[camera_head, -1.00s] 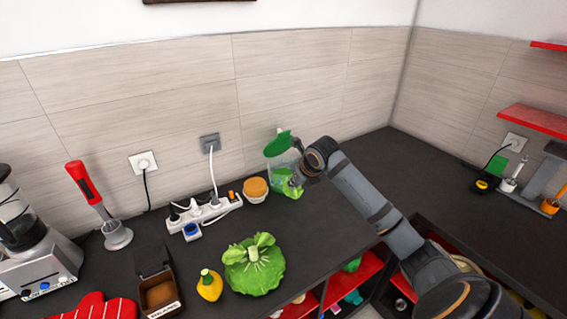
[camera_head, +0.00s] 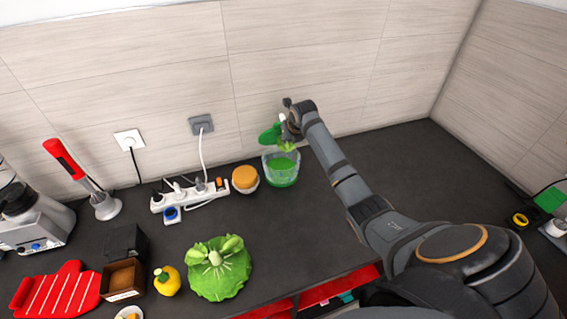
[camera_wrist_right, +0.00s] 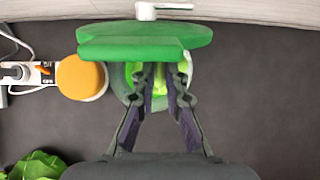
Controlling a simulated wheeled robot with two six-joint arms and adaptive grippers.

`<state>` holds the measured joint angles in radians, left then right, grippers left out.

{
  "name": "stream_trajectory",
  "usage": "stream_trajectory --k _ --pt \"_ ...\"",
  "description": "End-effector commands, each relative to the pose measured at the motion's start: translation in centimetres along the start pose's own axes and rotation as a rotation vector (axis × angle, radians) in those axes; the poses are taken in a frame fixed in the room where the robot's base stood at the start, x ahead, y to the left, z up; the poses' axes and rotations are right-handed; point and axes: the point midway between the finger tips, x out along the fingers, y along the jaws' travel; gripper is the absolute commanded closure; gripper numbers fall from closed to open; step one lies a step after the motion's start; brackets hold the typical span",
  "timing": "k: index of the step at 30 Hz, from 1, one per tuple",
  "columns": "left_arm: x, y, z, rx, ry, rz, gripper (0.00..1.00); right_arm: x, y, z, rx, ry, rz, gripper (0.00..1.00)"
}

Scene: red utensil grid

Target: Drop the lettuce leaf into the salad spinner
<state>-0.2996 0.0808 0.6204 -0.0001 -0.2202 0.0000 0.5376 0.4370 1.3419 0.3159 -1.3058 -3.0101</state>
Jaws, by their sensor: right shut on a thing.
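The salad spinner (camera_head: 281,179) is a clear bowl with a green inside, standing on the dark counter near the back wall. Its green lid (camera_head: 269,135) is tilted up behind the bowl; in the right wrist view the lid (camera_wrist_right: 145,48) covers part of the bowl (camera_wrist_right: 122,88). My right gripper (camera_head: 287,138) is shut on a bright green lettuce leaf (camera_head: 287,147), which hangs just above the bowl's opening. In the right wrist view the leaf (camera_wrist_right: 159,82) shows partly between the fingers. My left gripper is not in view.
A jar with an orange lid (camera_head: 245,177) stands left of the spinner, beside a power strip (camera_head: 190,193). A lettuce head (camera_head: 218,268), a yellow pepper-like item (camera_head: 167,281) and a brown box (camera_head: 123,279) are nearer the front.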

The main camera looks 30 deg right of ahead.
Motion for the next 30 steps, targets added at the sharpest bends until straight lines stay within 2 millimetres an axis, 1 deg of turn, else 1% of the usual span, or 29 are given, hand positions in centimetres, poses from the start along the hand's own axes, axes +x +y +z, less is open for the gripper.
stream_trajectory --k 5,8,18,21,28,29,30 --pt "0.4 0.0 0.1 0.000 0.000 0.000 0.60 0.3 0.0 -0.2 0.000 0.000 0.000 1.00" --pt "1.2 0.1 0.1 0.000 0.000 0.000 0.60 1.0 0.0 -0.7 0.000 0.001 0.000 1.00" --pt "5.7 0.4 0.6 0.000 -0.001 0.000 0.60 4.8 0.0 -3.3 0.000 0.000 0.000 1.00" --pt "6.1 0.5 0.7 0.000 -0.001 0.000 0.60 5.1 0.0 -3.5 0.000 0.000 0.000 1.00" --pt "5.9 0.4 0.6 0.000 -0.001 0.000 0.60 5.0 0.0 -3.4 0.000 0.000 0.000 1.00" --pt "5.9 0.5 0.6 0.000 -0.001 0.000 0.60 5.0 0.0 -3.4 0.000 0.000 0.000 0.87" --pt "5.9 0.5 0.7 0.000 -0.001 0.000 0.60 5.0 0.0 -3.4 0.000 0.000 0.000 0.81"
